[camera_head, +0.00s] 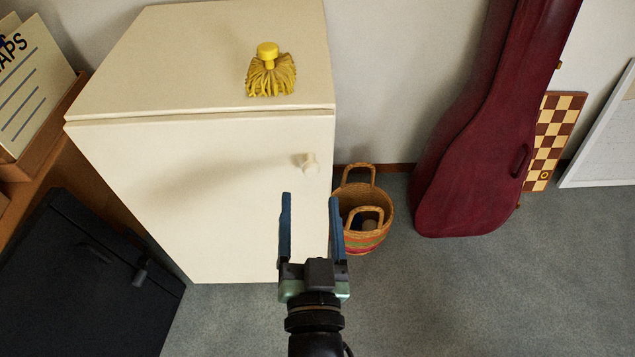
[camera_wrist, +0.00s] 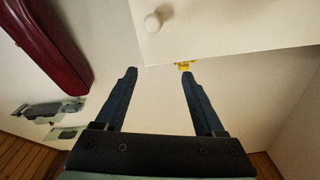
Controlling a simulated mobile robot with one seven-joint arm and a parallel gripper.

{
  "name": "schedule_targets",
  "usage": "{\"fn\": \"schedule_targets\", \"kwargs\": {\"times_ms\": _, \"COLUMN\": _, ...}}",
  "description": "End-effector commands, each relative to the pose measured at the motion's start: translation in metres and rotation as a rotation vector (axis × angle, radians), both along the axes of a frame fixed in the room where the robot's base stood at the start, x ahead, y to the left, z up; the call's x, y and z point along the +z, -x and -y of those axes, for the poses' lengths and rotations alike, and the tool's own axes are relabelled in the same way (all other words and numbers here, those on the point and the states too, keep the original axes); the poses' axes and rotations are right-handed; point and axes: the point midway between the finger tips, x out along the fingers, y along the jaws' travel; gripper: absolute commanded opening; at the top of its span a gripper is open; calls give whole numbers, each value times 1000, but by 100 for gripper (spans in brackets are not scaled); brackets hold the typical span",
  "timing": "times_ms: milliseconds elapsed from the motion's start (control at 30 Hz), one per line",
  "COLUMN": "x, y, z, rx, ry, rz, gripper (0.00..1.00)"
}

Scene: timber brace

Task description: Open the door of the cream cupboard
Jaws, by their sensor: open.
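The cream cupboard (camera_head: 210,60) stands at the left of the head view, and its door (camera_head: 200,180) looks shut, flush with the front. A small round cream knob (camera_head: 308,163) sits near the door's upper right edge. It also shows at the top of the wrist view (camera_wrist: 153,22). My gripper (camera_head: 310,197) is open and empty, its two blue fingers pointing toward the cupboard. In the head view its fingertips lie just below the knob, apart from it. In the wrist view the fingertips (camera_wrist: 159,73) are also clear of the knob. The gap in depth is hard to tell.
A yellow mop head (camera_head: 269,72) sits on the cupboard top. A woven basket (camera_head: 375,232) stands right of the cupboard, close to my gripper. A dark red instrument case (camera_head: 465,150) leans on the wall. A black box (camera_head: 70,280) is at lower left. Grey carpet (camera_head: 500,300) is clear at lower right.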

Motion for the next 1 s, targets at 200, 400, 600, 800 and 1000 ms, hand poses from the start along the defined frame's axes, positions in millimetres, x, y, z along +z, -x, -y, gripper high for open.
{"fn": "schedule_targets", "kwargs": {"times_ms": 200, "x": -48, "y": 14, "z": 1, "rx": -3, "ry": -17, "rz": -46, "gripper": 71}}
{"fn": "schedule_targets", "kwargs": {"times_ms": 400, "x": -47, "y": -2, "z": 1, "rx": -4, "ry": -17, "rz": -43, "gripper": 71}}
{"fn": "schedule_targets", "kwargs": {"times_ms": 600, "x": -48, "y": -33, "z": 1, "rx": -4, "ry": -16, "rz": -43, "gripper": 71}}
{"fn": "schedule_targets", "kwargs": {"times_ms": 800, "x": -47, "y": -66, "z": 1, "rx": -3, "ry": -16, "rz": -42, "gripper": 71}}
{"fn": "schedule_targets", "kwargs": {"times_ms": 1000, "x": -48, "y": -95, "z": 1, "rx": -4, "ry": -15, "rz": -44, "gripper": 71}}
